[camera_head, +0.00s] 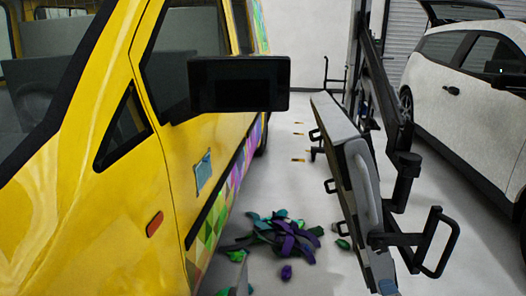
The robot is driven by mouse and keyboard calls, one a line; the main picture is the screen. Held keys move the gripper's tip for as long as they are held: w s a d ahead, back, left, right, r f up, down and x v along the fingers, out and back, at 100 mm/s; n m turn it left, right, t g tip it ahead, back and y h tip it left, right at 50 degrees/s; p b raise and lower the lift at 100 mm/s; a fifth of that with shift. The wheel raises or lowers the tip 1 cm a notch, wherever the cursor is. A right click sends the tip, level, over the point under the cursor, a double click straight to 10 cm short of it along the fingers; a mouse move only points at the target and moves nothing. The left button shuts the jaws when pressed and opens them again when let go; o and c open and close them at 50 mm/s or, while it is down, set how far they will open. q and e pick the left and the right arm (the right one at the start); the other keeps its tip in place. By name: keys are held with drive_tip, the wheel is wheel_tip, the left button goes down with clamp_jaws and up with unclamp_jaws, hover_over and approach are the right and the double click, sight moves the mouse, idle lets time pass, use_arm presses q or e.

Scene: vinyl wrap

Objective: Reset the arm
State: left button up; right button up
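Neither of my grippers can be made out in the head view, and I cannot identify either arm. A yellow van (85,215) fills the left side, with its black side mirror (240,85) jutting out at the upper middle. A small light-blue patch (203,171) sits on the van's side. A colourful patterned strip (222,200) runs along the lower side of the van.
Purple and green scraps (287,237) lie piled on the grey floor (310,272) beside the van. A tall stand (362,180) with black handles rises at right of centre. A white car (465,105) is parked at the right.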

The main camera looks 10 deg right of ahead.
drive_tip(key=s+a+r+m+g+y, duration=0.1)
drive_tip(key=s+a+r+m+y, duration=0.3)
drive_tip(key=s+a+m, duration=0.55)
drive_tip(key=s+a+r+m+g+y, duration=0.1)
drive_tip(key=s+a+r+m+y, duration=0.5)
drive_tip(key=a, duration=0.7)
use_arm(q)
drive_tip(key=s+a+r+g+y+p, duration=0.1)
drive_tip(key=r+p, duration=0.4)
drive_tip(key=p, duration=1.2)
drive_tip(key=s+a+r+g+y+p, duration=0.2)
drive_tip(key=a+r+p, duration=0.3)
drive_tip(key=p, duration=1.1)
drive_tip(key=shift+s+r+g+y+p, duration=0.35)
drive_tip(key=shift+s+r+g, duration=0.15)
drive_tip(key=shift+s+g, duration=0.15)
use_arm(e)
drive_tip(key=s+d+r+m+g+h, duration=0.1)
drive_tip(key=s+d+r+g+h, duration=0.3)
drive_tip(key=r, duration=0.6)
drive_tip(key=shift+s+d+h, duration=0.3)
drive_tip(key=shift+s+d, duration=0.35)
drive_tip(key=shift+s, duration=0.2)
